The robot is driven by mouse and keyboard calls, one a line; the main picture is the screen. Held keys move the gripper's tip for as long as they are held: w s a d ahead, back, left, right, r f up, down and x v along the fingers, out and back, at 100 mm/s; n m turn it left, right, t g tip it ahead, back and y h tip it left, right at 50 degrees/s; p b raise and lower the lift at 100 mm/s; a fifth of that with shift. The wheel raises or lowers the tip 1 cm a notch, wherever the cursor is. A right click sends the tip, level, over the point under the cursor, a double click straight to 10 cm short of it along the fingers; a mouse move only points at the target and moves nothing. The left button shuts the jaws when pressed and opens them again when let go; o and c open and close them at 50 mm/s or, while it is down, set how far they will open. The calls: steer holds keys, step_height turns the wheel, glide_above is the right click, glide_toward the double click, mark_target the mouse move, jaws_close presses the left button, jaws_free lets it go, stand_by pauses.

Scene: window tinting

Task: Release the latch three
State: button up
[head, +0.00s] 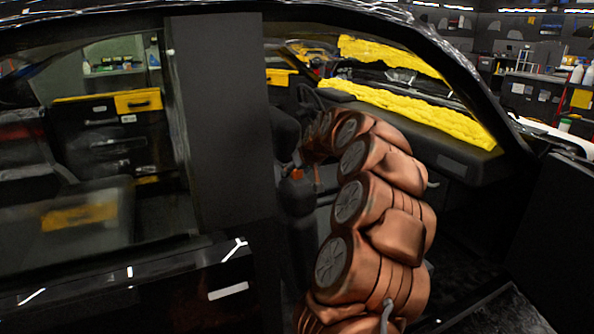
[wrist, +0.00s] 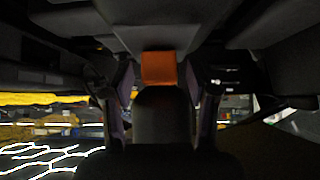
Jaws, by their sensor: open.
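An orange block (wrist: 158,69) stands out near the middle of the wrist view, at the end of a dark upright shape. I cannot tell for sure whether it is latch three. A small orange patch (head: 297,173) also shows in the head view by the seats, close to the end of my arm. My gripper (wrist: 158,78) seems to be open, with dark fingers left and right of the orange block and a gap on each side. No contact shows. In the head view the gripper is small, dark and partly hidden by my own arm.
My arm reaches through the car's open door gap. A dark pillar (head: 220,120) and rear door (head: 130,285) are on the left. The dashboard (head: 455,155) with yellow cloth (head: 405,105) is on the right. Dark seats (head: 283,135) are close around the gripper.

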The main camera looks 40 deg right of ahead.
steer(key=shift+c, duration=0.3)
jaws_close()
stand_by(0.3)
